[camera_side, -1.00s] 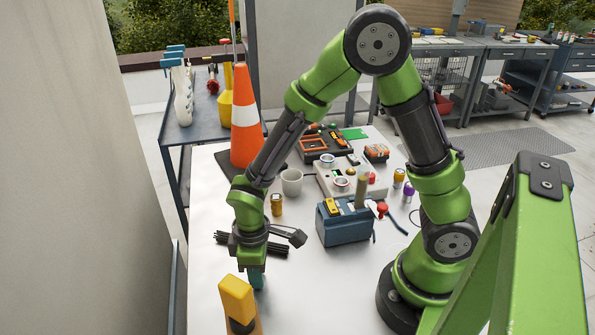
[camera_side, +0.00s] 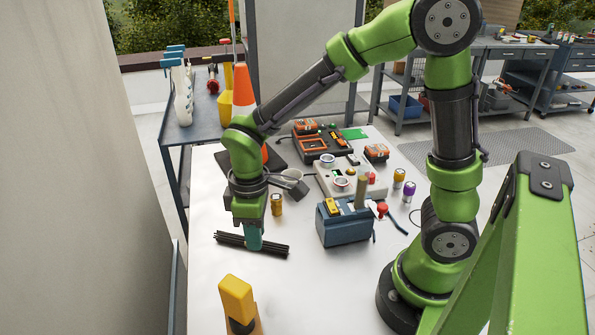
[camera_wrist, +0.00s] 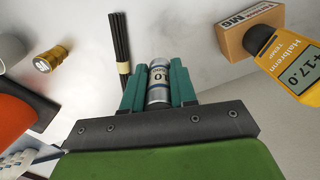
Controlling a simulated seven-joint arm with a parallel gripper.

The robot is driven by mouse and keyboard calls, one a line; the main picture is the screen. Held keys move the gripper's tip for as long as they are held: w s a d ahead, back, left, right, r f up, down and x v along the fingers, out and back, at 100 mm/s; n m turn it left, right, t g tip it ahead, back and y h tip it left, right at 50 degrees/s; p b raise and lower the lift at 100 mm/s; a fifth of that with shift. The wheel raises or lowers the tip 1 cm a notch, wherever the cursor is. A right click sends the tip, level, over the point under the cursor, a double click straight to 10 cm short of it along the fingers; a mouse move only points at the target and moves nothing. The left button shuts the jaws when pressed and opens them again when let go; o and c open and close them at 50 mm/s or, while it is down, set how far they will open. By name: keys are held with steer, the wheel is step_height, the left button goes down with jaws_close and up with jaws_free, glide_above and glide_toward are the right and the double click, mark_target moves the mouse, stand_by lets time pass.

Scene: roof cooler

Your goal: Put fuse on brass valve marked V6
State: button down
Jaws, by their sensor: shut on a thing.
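My gripper (camera_side: 254,240) has teal fingers and hangs pointing down over the near left of the white table. In the wrist view its fingers are shut on a silver cylinder with a pale label and blue band, which looks like the fuse (camera_wrist: 159,84). The side view does not show the fuse clearly. A brass-coloured cylinder (camera_side: 277,204) stands on the table behind and right of my gripper. It also shows at the left of the wrist view (camera_wrist: 47,60), apart from the fuse. I cannot read a V6 mark on it or tell if it is the valve.
A bundle of black rods (camera_side: 225,239) lies by my gripper. A yellow meter (camera_side: 237,298) stands in front. A blue toolbox (camera_side: 345,224) is to the right. Brass-and-orange (camera_side: 399,178) and brass-and-purple (camera_side: 408,191) cylinders stand farther right. A cone (camera_side: 244,84) stands behind.

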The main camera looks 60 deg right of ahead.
steer(key=w+d+r+m, duration=0.2)
steer(key=w+d, duration=0.4)
steer(key=d, duration=0.4)
step_height(320, 180, up, 4)
steer(key=n, duration=0.3)
glide_above(276, 197)
step_height(276, 197, down, 10)
steer(key=shift+f, duration=0.1)
steer(key=c, duration=0.9)
jaws_free()
steer(key=shift+f, duration=0.1)
